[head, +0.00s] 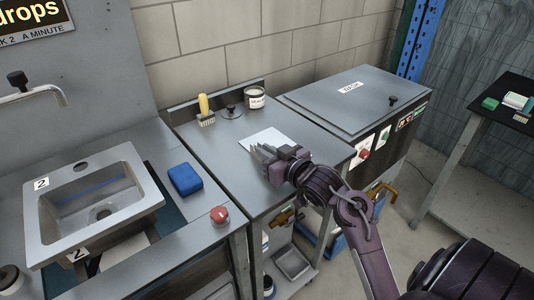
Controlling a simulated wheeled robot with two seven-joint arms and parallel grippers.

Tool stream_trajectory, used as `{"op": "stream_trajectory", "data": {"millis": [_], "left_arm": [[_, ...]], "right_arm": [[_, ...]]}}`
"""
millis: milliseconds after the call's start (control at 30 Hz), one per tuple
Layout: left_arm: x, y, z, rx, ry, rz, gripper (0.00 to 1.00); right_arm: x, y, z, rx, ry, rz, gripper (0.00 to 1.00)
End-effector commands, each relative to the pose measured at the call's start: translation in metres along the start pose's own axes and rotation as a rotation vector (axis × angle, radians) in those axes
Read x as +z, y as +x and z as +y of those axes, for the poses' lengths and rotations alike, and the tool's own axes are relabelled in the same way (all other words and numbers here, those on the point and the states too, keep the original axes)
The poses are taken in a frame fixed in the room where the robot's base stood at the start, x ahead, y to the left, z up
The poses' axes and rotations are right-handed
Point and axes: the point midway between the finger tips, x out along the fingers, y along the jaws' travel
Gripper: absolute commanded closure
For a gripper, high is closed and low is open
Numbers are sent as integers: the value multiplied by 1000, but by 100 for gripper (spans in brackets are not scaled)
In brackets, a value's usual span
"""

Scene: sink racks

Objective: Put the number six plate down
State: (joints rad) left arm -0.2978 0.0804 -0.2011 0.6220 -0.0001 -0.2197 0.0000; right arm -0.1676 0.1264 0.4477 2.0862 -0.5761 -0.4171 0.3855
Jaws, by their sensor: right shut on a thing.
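A flat white square plate (264,137) is at the middle metal counter, its near edge at the fingers of my right gripper (259,153). I take it for the number six plate; no number is readable on it. The right gripper is shut on it, low over the counter, and its fingers hide the near part. I cannot tell whether the plate touches the counter. My left gripper is not in view.
The counter (214,158) also holds a yellow-handled brush (204,106), a black knob (232,112) and a labelled jar (255,98) at the back. A lidded grey unit (340,99) stands right. The sink (95,198), blue block (185,179) and red button (220,214) are left.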

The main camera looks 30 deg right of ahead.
Motion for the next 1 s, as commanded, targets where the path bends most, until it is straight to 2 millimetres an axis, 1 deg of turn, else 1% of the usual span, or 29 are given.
{"op": "stream_trajectory", "data": {"millis": [333,367,500,833,933,1000], "left_arm": [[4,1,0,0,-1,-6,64],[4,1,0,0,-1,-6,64],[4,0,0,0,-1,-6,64],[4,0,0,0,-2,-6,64],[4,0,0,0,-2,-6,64],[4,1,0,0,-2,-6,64]], "right_arm": [[2,0,0,0,-2,3,100],[3,0,0,0,-1,1,87],[3,0,0,0,-1,1,68],[0,0,0,0,-1,2,68],[2,-10,1,2,-1,1,68],[2,-21,0,1,-2,0,68]]}}
